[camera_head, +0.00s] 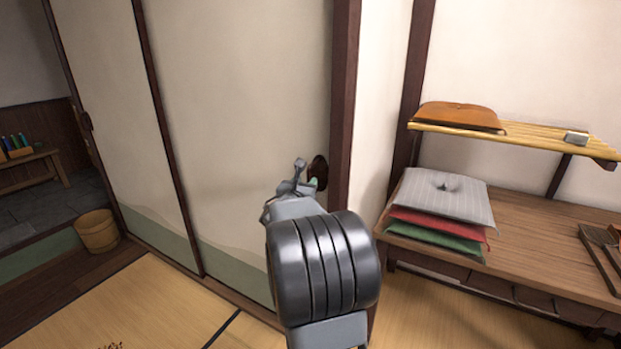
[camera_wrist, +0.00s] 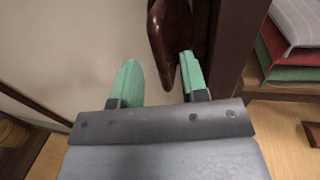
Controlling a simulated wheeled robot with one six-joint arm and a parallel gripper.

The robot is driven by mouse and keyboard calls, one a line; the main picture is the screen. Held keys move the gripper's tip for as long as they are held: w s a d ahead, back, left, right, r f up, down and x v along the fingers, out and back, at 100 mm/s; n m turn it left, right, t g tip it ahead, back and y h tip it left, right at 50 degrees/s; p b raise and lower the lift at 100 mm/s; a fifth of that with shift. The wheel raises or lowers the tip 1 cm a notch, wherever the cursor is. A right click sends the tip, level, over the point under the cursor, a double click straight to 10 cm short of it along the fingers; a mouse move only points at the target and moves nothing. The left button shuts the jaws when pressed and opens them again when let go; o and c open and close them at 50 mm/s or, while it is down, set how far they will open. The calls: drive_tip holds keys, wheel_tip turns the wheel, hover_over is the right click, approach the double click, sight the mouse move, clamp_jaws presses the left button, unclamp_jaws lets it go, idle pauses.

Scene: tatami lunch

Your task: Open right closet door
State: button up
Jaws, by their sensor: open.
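The right closet door (camera_head: 245,120) is a pale sliding panel with a green lower band, its right edge at the dark post (camera_head: 343,90). Its dark brown handle (camera_head: 320,168) is near that edge, partly hidden by my gripper (camera_head: 308,184). In the wrist view the handle (camera_wrist: 163,35) hangs at the top centre, its lower tip reaching between the green fingertips of my gripper (camera_wrist: 160,72). The jaws are open. The right finger looks close to the handle and the left finger is apart from it. I cannot tell whether either touches.
The left closet door (camera_head: 110,90) has a dark handle (camera_head: 85,122) on its far side. A wooden bucket (camera_head: 97,231) stands on the floor at left. Right of the post, a wooden counter (camera_head: 530,240) holds stacked cushions (camera_head: 445,195) under a slatted shelf (camera_head: 535,135).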

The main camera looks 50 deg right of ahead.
sight(308, 179)
drive_tip(key=shift+x, duration=2.75)
drive_tip(key=shift+c, duration=0.2)
clamp_jaws()
